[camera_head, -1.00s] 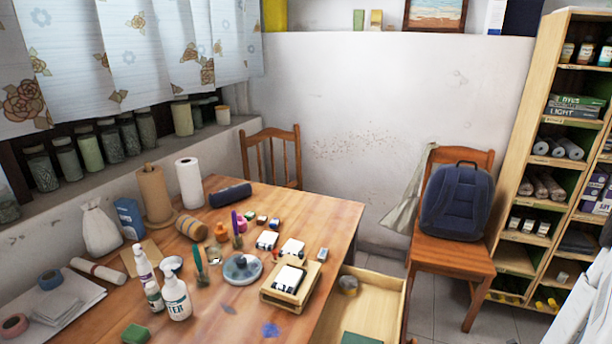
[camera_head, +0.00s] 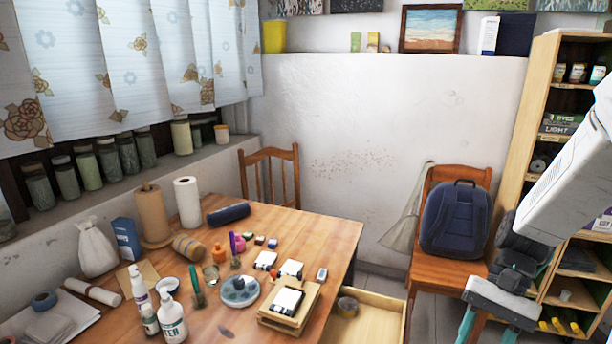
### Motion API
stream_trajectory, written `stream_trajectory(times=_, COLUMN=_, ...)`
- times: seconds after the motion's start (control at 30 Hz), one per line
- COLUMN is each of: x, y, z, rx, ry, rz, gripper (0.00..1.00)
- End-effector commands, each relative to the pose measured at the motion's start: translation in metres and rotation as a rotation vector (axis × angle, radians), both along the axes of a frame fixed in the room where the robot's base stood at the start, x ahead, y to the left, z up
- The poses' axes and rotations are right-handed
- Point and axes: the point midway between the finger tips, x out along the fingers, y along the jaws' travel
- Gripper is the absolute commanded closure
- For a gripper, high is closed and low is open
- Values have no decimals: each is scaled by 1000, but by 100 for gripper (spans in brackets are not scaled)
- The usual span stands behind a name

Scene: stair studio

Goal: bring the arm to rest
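My gripper (camera_head: 487,331) hangs at the lower right, below a white arm link and a dark wrist joint. Its two teal fingers stand apart with nothing visible between them. Their tips are cut off by the bottom edge of the picture. The gripper appears in front of the wooden shelf unit (camera_head: 528,155) and the chair (camera_head: 436,262) with the blue backpack (camera_head: 455,222). I cannot tell how far it is from them.
The wooden table (camera_head: 318,229) at the left holds bottles, paper rolls, paint things and a light wooden block. An open drawer (camera_head: 375,322) juts from its right side, with a round brownish object inside. Another wooden chair (camera_head: 270,161) stands behind the table.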

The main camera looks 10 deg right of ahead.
Motion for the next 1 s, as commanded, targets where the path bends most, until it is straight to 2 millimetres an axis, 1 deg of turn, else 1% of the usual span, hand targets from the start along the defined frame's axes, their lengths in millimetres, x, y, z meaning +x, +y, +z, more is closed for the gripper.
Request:
stream_trajectory(times=0.03, x=-3, y=6, z=14, rx=-45, ry=-43, rz=56, gripper=53)
stream_trajectory(times=0.2, x=-16, y=21, z=49, rx=-181, ry=-176, rz=221, gripper=53)
stream_trajectory(times=0.4, x=-34, y=39, z=86, rx=-320, ry=-351, rz=394, gripper=53)
stream_trajectory(times=0.6, x=-52, y=59, z=119, rx=-414, ry=-539, rz=531, gripper=53)
stream_trajectory(times=0.8, x=-61, y=77, z=141, rx=-437, ry=-679, rz=597, gripper=53)
stream_trajectory(times=0.9, x=-63, y=82, z=145, rx=-436, ry=-708, rz=619, gripper=53)
stream_trajectory(times=1.0, x=-63, y=83, z=145, rx=-432, ry=-708, rz=626, gripper=53)
